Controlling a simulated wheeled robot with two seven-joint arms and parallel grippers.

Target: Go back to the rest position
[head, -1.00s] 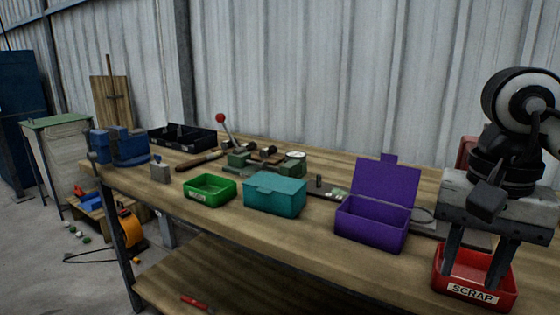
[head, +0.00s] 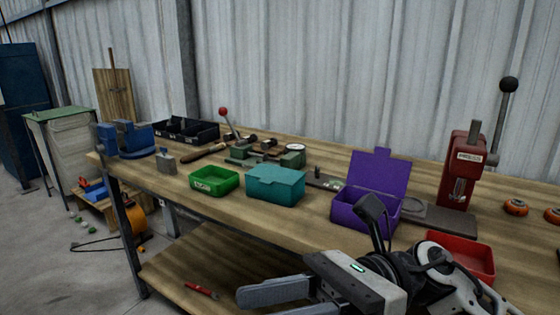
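One gripper (head: 262,294) shows at the bottom of the head view, its arm coming in from the lower right, so it is my right one. Its two grey fingers point left, apart, with nothing between them. It is in front of the workbench (head: 225,222), nearer to me than the red bin. My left gripper is out of view. The red scrap bin (head: 471,257) stands on the bench at the right, its front partly hidden behind my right arm. The purple box (head: 365,209) has its lid up, and the teal box (head: 275,186) is closed.
A green bin (head: 213,182), a blue vise (head: 126,139) and a black divided tray (head: 186,132) stand on the left of the bench. A red press (head: 461,172) with a tall lever stands at the back right. Orange round parts (head: 516,207) lie beyond it.

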